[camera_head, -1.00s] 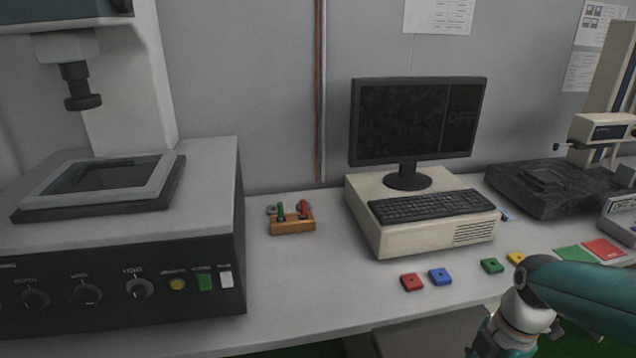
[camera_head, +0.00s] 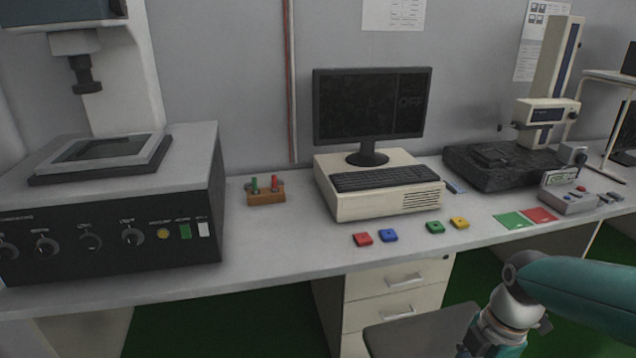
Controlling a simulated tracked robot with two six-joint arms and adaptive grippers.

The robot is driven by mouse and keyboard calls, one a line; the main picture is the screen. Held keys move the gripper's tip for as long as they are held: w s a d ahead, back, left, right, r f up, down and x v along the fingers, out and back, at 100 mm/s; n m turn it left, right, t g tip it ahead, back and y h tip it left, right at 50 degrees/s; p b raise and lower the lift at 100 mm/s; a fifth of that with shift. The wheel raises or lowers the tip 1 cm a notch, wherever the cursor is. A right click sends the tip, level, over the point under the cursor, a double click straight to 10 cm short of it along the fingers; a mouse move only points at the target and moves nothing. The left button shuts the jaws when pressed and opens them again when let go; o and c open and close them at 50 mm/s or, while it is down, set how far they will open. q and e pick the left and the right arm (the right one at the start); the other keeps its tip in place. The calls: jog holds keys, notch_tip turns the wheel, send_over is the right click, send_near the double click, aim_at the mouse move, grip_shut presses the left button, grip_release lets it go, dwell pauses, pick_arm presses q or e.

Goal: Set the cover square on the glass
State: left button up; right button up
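A grey square frame (camera_head: 152,152), which looks like the cover, lies flat on a dark plate (camera_head: 45,180) on top of the machine at the left. Dark glass (camera_head: 103,149) shows through its opening. The frame looks a little offset on the plate; I cannot tell exactly how square it sits. A black spindle hangs above it, apart from it. Part of my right arm shows at the lower right, far from the frame, and its gripper is below the picture edge. My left gripper is out of view.
The machine (camera_head: 110,235) has knobs and buttons in front. A monitor (camera_head: 370,105) on a beige computer (camera_head: 385,195), a wooden holder (camera_head: 266,198) and several coloured blocks stand on the bench. A stool (camera_head: 415,335) stands before the drawers (camera_head: 398,290).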

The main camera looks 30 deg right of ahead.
jog(key=shift+s, duration=0.35)
jog(key=shift+w+a+r+n+p, duration=0.25)
jog(key=shift+a+r+n+p, duration=0.05)
jog(key=shift+a, duration=0.25)
jog(key=w+a+n, duration=0.1)
jog(key=a, duration=0.1)
jog(key=w+a+f+n+p, duration=0.1)
jog(key=w+a, duration=0.1)
jog(key=w+a+n+p, duration=0.1)
jog(key=w+a, duration=0.1)
jog(key=shift+w+a+f+g, duration=0.15)
jog(key=shift+a+f+g, duration=0.05)
jog(key=shift+f+g, duration=0.15)
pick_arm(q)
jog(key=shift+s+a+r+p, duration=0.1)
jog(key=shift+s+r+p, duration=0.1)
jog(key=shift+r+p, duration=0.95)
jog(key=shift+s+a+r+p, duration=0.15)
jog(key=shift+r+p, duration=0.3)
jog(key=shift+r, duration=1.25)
pick_arm(e)
jog(key=w+a+f+m+t, duration=0.1)
jog(key=w+a+f+m, duration=0.2)
jog(key=w+a+m, duration=0.3)
jog(key=w+a+f+m+h, duration=0.1)
jog(key=w+a+f+m, duration=0.2)
jog(key=w+a+m, duration=0.4)
jog(key=shift+w+a+f+m+t, duration=0.15)
jog(key=shift+w+f+m+t, duration=0.2)
jog(key=shift+w+m, duration=2.05)
